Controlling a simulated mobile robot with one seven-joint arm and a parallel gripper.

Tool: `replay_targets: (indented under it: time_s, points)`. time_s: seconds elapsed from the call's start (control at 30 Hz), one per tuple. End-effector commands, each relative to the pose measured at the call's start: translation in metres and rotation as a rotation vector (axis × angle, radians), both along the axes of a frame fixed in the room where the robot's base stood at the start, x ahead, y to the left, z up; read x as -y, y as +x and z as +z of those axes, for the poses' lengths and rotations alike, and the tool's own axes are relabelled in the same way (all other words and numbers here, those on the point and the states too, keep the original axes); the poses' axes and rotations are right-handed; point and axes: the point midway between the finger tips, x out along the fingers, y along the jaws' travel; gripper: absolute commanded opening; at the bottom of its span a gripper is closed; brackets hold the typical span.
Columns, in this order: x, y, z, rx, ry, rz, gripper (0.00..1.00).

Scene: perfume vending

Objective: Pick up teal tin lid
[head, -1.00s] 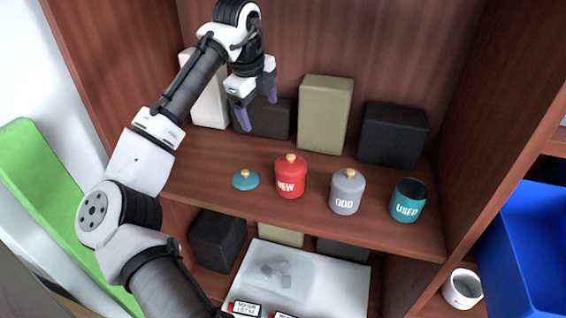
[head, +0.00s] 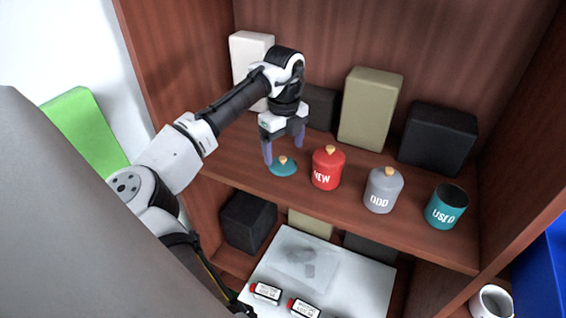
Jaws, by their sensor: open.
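The teal tin lid (head: 284,168) with a small orange knob lies on the wooden shelf, left of the red tin marked NEW (head: 327,170). My gripper (head: 284,153) is open, pointing down, with its two purple fingers just above and around the lid's knob area. Whether the fingers touch the lid I cannot tell. The open teal tin marked USED (head: 446,207) stands at the right of the row without a lid. The grey tin marked ODD (head: 383,190) with its knobbed lid stands between the red and teal tins.
Behind the tins stand a white box (head: 246,62), an olive box (head: 369,108) and a black box (head: 438,137). The red tin is close to the right of my gripper. Below is a white board (head: 350,291) with small labelled items. A blue bin (head: 546,262) is at far right.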

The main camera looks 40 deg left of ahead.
Motion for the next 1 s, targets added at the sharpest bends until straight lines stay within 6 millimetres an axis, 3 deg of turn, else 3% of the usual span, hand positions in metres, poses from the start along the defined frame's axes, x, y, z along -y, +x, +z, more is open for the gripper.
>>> replay_targets:
  time_s: [0.23,0.5,0.93,1.0]
  points:
    - [-0.001,-0.003,-0.03,0.0,0.001,0.001,0.81]
    - [-0.001,-0.003,-0.034,0.001,0.001,0.001,0.81]
    - [-0.001,-0.003,-0.035,0.0,0.0,0.001,0.26]
    - [-0.001,-0.003,-0.035,-0.001,0.0,0.001,0.23]
